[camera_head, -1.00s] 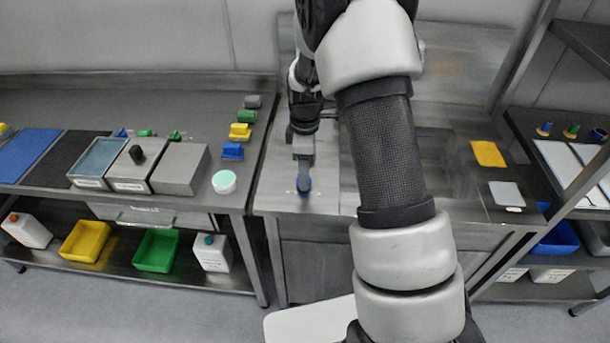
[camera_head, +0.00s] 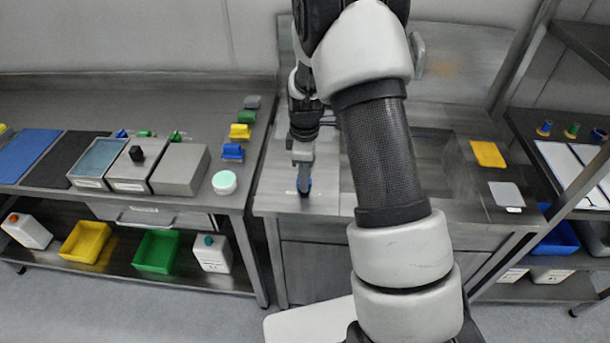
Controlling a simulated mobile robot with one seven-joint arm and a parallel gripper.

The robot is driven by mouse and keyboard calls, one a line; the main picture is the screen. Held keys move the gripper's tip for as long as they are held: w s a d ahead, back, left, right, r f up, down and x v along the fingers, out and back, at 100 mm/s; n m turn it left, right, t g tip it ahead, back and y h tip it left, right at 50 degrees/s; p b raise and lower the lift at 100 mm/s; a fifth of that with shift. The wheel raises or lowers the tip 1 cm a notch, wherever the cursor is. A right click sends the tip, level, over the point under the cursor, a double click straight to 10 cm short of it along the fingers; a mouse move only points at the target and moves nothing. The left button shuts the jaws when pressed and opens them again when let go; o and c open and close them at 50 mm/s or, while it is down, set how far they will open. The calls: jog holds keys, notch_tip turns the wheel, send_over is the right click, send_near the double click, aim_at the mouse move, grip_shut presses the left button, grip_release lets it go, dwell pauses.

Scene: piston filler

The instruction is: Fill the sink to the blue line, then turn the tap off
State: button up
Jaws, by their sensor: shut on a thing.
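My gripper (camera_head: 303,188) points down over the left end of the steel sink unit (camera_head: 274,200). It is shut on a small blue thing (camera_head: 308,186) low at its fingertips, at counter level; this may be the tap's handle, but the fingers hide most of it. The sink basin (camera_head: 432,152) is partly visible to the right of my arm. I cannot make out the water level, the blue line or a water stream. The tap's spout is not clearly visible.
A steel bench (camera_head: 225,205) with boxes, blocks and a round mint-lidded tub (camera_head: 224,182) stands left. A yellow cloth (camera_head: 488,153) and a grey pad (camera_head: 506,194) lie right of the basin. A shelf rack (camera_head: 560,130) stands far right. The counter left of my gripper is clear.

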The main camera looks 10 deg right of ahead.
jog(key=m+b, duration=0.1)
jog(key=m, duration=0.3)
jog(key=shift+m, duration=0.4)
jog(key=m, duration=0.4)
jog(key=shift+m, duration=0.3)
jog(key=m, duration=0.4)
jog(key=shift+s+a, duration=0.1)
jog(key=shift+m, duration=2.1)
jog(key=o, duration=1)
jog(key=shift+o, duration=0.2)
jog(key=shift+r, duration=0.1)
notch_tip(320, 180, up, 17)
jog(key=p, duration=0.1)
jog(key=shift+r, duration=0.2)
